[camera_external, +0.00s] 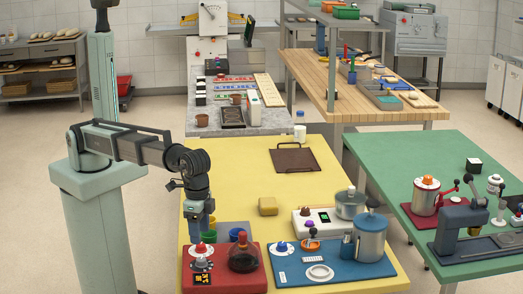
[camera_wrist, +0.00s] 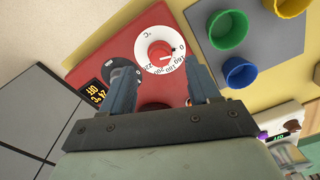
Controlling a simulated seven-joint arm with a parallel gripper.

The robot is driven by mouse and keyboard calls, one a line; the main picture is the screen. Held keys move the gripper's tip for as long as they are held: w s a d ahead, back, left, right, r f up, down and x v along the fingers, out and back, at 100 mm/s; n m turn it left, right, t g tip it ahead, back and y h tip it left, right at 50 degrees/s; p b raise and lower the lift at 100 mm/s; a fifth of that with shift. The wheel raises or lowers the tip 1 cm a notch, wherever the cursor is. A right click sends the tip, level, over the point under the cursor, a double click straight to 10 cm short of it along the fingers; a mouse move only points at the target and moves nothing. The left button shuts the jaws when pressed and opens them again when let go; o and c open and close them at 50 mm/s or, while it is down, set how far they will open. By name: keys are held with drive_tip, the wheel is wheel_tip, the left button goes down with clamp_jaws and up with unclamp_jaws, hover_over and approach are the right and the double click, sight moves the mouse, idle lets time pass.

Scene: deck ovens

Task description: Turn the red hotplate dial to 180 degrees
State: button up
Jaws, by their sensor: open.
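The red hotplate (camera_external: 258,278) stands at the front left of the yellow table. Its red dial (camera_external: 201,248) sits on a white ring with a printed scale. In the wrist view the red dial (camera_wrist: 160,52) lies between and just beyond my fingers; the small scale numbers are hard to read, and I cannot tell the exact setting. My gripper (camera_external: 201,228) points down over the dial. It is open, with one finger on each side of the dial in the wrist view (camera_wrist: 160,76). A display with orange digits (camera_wrist: 96,93) shows beside it, partly unreadable.
A dark round flask (camera_external: 243,258) stands on the hotplate, right of the dial. Blue, green and yellow cups (camera_wrist: 240,72) are close by. A blue board (camera_external: 330,276) with a dial and a steel pot (camera_external: 370,240) lies to the right. The middle of the yellow table is mostly clear.

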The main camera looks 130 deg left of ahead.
sight(201, 245)
drive_tip(key=shift+f, duration=2)
drive_tip(key=shift+c, duration=0.2)
drive_tip(key=c, duration=1)
drive_tip(key=shift+m, duration=0.4)
drive_tip(key=m, duration=0.6)
drive_tip(key=shift+m, duration=0.3)
drive_tip(key=m, duration=0.6)
drive_tip(key=shift+m, duration=0.6)
